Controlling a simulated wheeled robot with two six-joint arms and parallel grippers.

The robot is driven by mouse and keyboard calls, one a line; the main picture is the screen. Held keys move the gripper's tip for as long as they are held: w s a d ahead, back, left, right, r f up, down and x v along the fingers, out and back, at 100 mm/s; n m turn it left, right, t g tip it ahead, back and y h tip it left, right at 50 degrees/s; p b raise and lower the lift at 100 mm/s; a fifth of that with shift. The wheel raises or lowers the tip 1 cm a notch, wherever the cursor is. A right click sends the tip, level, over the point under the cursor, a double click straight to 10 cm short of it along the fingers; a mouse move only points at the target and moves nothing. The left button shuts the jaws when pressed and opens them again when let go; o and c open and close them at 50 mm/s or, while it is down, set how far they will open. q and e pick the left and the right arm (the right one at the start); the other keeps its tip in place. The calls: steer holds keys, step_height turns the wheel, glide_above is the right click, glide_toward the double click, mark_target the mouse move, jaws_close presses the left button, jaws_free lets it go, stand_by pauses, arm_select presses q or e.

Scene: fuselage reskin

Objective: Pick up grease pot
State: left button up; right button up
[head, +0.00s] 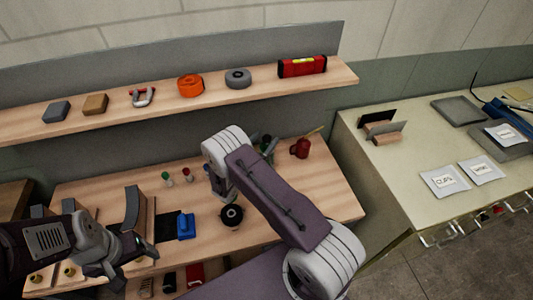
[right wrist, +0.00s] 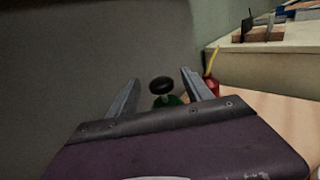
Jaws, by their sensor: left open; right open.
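A red pot (head: 300,148) with a thin yellowish stick rising from it stands at the back right of the workbench (head: 335,190). A green object with a black knob (right wrist: 162,86) shows between the fingers of my right gripper (right wrist: 160,77), which is open and empty. In the head view this green object (head: 268,146) is partly hidden by my right arm. I cannot tell for sure which of the two is the grease pot. My left gripper (head: 130,262) is open and empty at the bench's front left.
A black round item (head: 231,215), a blue item (head: 186,226) and small green and red pegs (head: 166,176) stand on the bench. A shelf (head: 215,93) with several tools runs above. A side counter (head: 400,175) with cards and trays stands right.

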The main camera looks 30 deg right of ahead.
steer(key=shift+x, duration=0.85)
steer(key=shift+s+a, duration=0.15)
steer(key=c, duration=0.6)
jaws_close()
